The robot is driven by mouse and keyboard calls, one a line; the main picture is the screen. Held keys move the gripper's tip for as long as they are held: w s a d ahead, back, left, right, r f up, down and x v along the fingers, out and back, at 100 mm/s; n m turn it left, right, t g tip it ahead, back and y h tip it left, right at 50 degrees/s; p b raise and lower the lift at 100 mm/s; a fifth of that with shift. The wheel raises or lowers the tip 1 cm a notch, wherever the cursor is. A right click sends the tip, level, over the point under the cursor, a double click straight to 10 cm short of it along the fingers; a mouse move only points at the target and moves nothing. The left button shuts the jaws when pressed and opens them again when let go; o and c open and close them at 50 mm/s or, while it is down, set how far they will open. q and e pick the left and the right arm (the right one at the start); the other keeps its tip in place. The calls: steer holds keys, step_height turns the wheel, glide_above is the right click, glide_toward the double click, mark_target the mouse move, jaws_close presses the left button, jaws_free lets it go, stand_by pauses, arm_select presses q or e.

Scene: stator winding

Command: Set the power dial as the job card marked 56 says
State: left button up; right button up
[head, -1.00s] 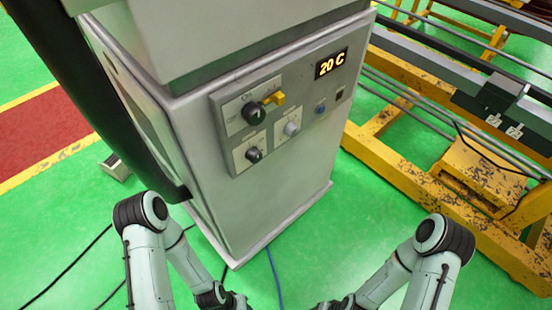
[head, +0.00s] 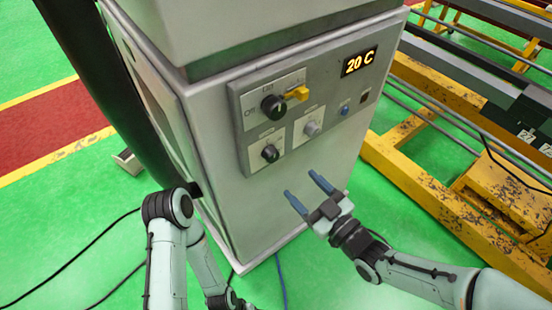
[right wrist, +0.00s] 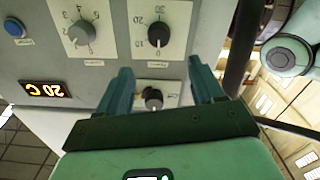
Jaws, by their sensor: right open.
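The grey cabinet's control panel (head: 285,120) carries a numbered grey dial (head: 312,129) and a black dial (head: 270,153) to its left. In the right wrist view, turned upside down, the grey dial (right wrist: 80,32) has low single digits and the black dial (right wrist: 158,35) has 10, 20 and 30. Their small labels are unreadable, so I cannot tell which is the power dial. No job card marked 56 is visible. My right gripper (head: 304,186) is open and empty, below and apart from the dials. My left arm is partly visible; its fingers are out of frame.
A black switch (head: 273,107) with a yellow piece (head: 298,93) sits above the dials. The display (head: 360,62) reads 20 C. A blue button (head: 345,110) is right of the dials. A yellow frame (head: 410,180) stands at right; cables lie on the green floor.

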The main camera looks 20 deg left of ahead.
mark_target(274, 157)
steer(key=p+x, duration=0.1)
steer(key=x, duration=1)
steer(key=shift+w+a, duration=0.1)
steer(key=shift+w, duration=0.05)
steer(key=c, duration=1.1)
